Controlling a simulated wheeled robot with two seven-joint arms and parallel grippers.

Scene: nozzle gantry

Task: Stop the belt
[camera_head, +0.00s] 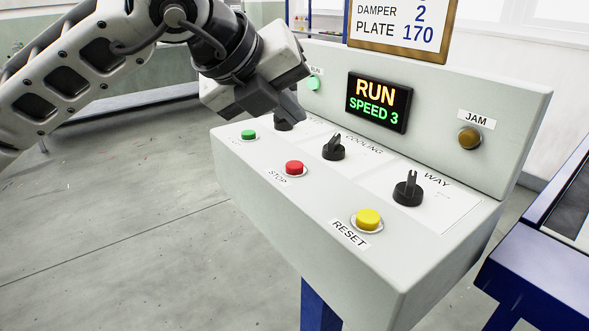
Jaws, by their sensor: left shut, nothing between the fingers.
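The control console (255,180) is pale grey. Its red button (294,168), labelled STOP, sits at the middle of the sloped panel. A green button (249,134) is to its left and a yellow RESET button (368,219) to its right. The display (378,102) reads RUN, SPEED 3. My left gripper (292,113) is shut and empty. It is over the left part of the panel, at a black knob (284,126) that it partly hides; I cannot tell whether they touch. It is up and left of the red button, apart from it. My right gripper is not in view.
Two black knobs, COOLING (333,147) and WAY (408,190), stand up from the panel. A green lamp (314,83) and an amber JAM lamp (469,138) are on the upright back. A sign (402,30) stands above. A blue-framed unit (530,262) is at the right.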

